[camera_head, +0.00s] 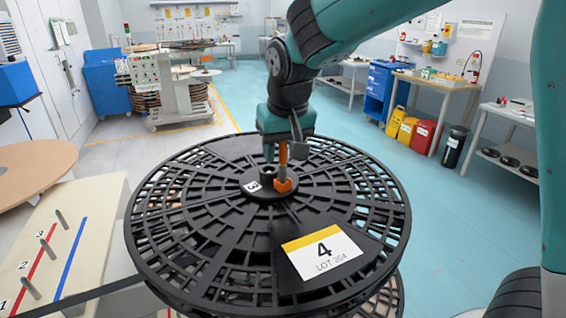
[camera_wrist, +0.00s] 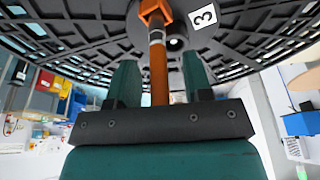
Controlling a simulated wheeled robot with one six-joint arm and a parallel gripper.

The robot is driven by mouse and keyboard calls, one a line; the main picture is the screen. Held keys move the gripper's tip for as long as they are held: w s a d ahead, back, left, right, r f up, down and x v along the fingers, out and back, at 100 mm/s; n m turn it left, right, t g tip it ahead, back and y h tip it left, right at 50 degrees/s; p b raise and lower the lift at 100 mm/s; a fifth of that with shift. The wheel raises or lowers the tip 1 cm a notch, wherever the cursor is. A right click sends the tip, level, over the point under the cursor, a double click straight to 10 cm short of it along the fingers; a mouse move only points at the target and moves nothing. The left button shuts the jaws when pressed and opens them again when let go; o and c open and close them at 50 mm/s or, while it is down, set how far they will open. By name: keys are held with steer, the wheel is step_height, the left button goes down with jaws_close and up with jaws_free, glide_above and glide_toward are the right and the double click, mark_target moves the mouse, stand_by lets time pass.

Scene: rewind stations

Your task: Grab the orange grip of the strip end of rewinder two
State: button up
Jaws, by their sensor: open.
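An orange grip (camera_head: 283,153), a slim upright rod, rises from an orange block (camera_head: 282,185) beside the hub of a large black slotted reel (camera_head: 190,222). In the wrist view the orange grip (camera_wrist: 158,72) runs between the two green fingers of my gripper (camera_wrist: 159,64), with a gap on both sides. Its far end meets the orange block (camera_wrist: 152,8). My gripper (camera_head: 283,148) is open and points down over the reel's middle. The white tag (camera_head: 252,187) by the hub reads 3. The reel's label (camera_head: 322,250) reads 4, LOT 204. No number two shows on this reel.
A pale board (camera_head: 88,215) at left has several pegs, a red and a blue line, and the numbers 1, 2 and 3. A tan disc (camera_head: 30,172) lies behind it. A grey machine (camera_head: 160,85) stands farther back. The blue-green floor (camera_head: 355,130) at right is open.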

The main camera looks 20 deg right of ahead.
jaws_close()
stand_by(0.3)
